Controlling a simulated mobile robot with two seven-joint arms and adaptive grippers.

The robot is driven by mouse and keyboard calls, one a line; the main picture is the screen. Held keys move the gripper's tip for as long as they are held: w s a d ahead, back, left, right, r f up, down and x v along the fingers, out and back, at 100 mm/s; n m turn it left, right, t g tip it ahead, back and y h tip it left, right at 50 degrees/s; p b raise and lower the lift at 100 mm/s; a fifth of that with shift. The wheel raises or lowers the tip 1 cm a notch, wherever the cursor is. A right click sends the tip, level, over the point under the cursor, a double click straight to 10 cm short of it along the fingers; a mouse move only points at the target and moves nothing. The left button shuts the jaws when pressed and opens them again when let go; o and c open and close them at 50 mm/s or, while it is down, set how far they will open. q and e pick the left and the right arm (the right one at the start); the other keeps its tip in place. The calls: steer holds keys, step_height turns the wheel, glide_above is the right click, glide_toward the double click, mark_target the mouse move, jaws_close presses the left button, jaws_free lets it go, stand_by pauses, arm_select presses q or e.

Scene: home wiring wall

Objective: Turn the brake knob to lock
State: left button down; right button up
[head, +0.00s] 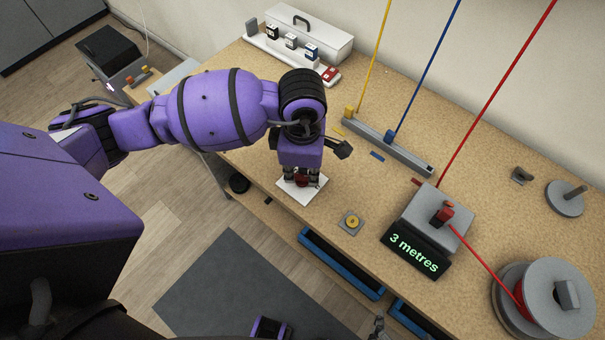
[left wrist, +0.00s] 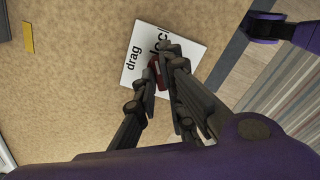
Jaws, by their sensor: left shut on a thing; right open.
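The brake knob, dark red (head: 301,181), sits on a white plate (head: 290,193) near the bench's front edge. My left gripper (head: 300,178) points down at it and is shut on it. In the left wrist view the fingers (left wrist: 165,85) close around the red knob (left wrist: 154,70). The white plate there (left wrist: 133,62) reads "drag" on one side, and a larger word, partly hidden by a finger, looks like "lock". I cannot tell where the knob points. My right gripper (head: 378,326) shows only a small part at the bottom edge, open, away from the plate.
A grey box with a "3 metres" display (head: 415,254) and a red wire stands right of the plate. A yellow button (head: 351,221) lies between them. A wire spool (head: 545,300) is at the right. A grey guide rail (head: 390,143) with yellow and blue wires lies behind.

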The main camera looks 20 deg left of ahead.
mark_target(302, 176)
arm_select(q)
steer(key=shift+m, duration=0.5)
steer(key=shift+f+m+b, duration=0.1)
steer(key=shift+m+b, duration=0.2)
steer(key=c, duration=1.8)
jaws_free()
steer(key=shift+o, duration=0.2)
step_height(302, 176, up, 12)
steer(key=shift+r, duration=0.2)
